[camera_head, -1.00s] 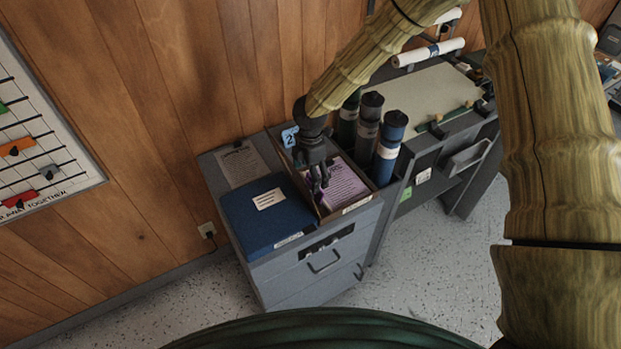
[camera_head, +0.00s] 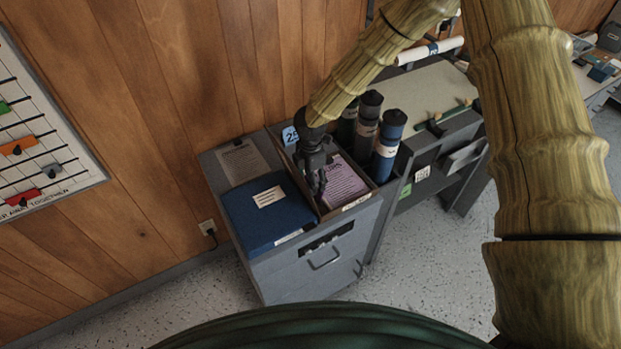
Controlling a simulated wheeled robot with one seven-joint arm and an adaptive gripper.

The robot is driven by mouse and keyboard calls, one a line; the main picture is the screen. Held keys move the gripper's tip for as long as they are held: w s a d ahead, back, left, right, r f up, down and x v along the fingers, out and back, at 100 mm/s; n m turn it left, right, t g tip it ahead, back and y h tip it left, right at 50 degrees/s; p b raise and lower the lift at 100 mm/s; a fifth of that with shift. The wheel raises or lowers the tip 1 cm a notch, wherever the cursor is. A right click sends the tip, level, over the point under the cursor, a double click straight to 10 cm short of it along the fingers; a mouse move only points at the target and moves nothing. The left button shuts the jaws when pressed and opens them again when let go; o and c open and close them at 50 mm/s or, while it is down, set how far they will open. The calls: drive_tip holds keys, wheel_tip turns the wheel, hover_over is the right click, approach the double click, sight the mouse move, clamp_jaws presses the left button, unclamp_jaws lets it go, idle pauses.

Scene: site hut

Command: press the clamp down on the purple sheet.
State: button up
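The purple sheet (camera_head: 346,183) is printed with dark text and lies in an open brown box on top of a grey cabinet. My gripper (camera_head: 318,188) is dark and points down over the left part of this box, just left of the sheet's visible part. It covers the sheet's left side. Its fingertips are small and dark here, and I cannot tell whether they are apart, touch anything or hold anything. I cannot make out the clamp; my gripper may hide it.
A blue binder (camera_head: 255,222) lies left of the box (camera_head: 357,201). Dark tubes with a blue one (camera_head: 387,148) stand close on its right. A blue number tag (camera_head: 290,135) is at the back. A desk (camera_head: 435,92) stands further right, and a wood wall is behind.

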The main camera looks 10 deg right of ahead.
drive_tip(key=shift+s+f, duration=0.15)
drive_tip(key=shift+s, duration=0.05)
drive_tip(key=c, duration=0.4)
